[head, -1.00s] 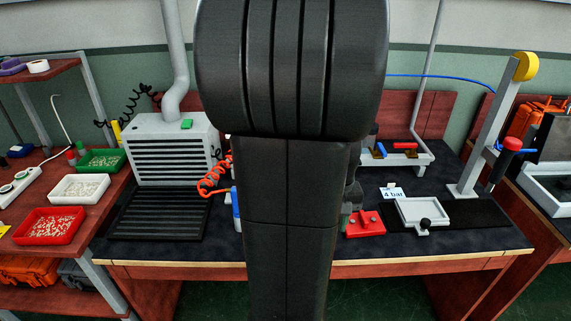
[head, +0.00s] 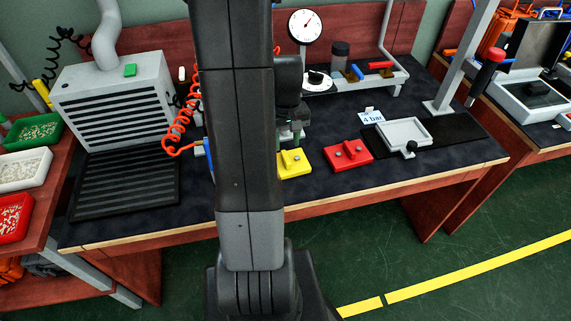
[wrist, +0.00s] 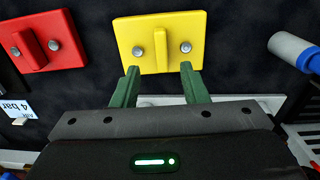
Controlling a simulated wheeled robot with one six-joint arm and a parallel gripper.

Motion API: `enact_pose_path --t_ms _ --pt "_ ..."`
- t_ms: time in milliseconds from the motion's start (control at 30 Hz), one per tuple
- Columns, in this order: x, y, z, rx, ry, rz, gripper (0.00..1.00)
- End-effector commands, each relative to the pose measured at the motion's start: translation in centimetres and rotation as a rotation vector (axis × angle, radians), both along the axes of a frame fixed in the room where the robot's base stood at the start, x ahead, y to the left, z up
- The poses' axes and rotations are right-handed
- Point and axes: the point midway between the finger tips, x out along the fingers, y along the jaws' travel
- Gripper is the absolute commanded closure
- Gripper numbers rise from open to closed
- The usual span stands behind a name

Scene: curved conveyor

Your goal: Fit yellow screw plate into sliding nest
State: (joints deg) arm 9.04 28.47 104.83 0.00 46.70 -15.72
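The yellow screw plate (head: 294,163) lies on the dark bench mat near the front edge, partly behind my arm. In the wrist view the yellow plate (wrist: 178,28) shows a raised yellow grip block and two grey screws. My gripper (wrist: 159,68) is open, its green fingers apart with the grip block between their lines; I cannot tell the height gap. In the head view my gripper (head: 297,134) hangs just behind and above the plate. The sliding nest (head: 405,131), a light grey frame with a black knob, sits on a black track to the right and looks empty.
A red screw plate (head: 349,153) lies between the yellow plate and the nest. A "4 bar" card (head: 373,117) stands behind the nest. A round gauge (head: 305,25) and a clamp rack (head: 375,75) are at the back. An orange coiled hose (head: 180,125) hangs left of my arm.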

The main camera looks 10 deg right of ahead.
Motion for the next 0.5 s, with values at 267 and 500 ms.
enact_pose_path --t_ms 267,500 --pt "-0.3 0.2 -3.0 0.000 0.005 0.001 0.60" --pt "-0.2 0.2 -5.3 0.000 0.002 0.000 0.60"
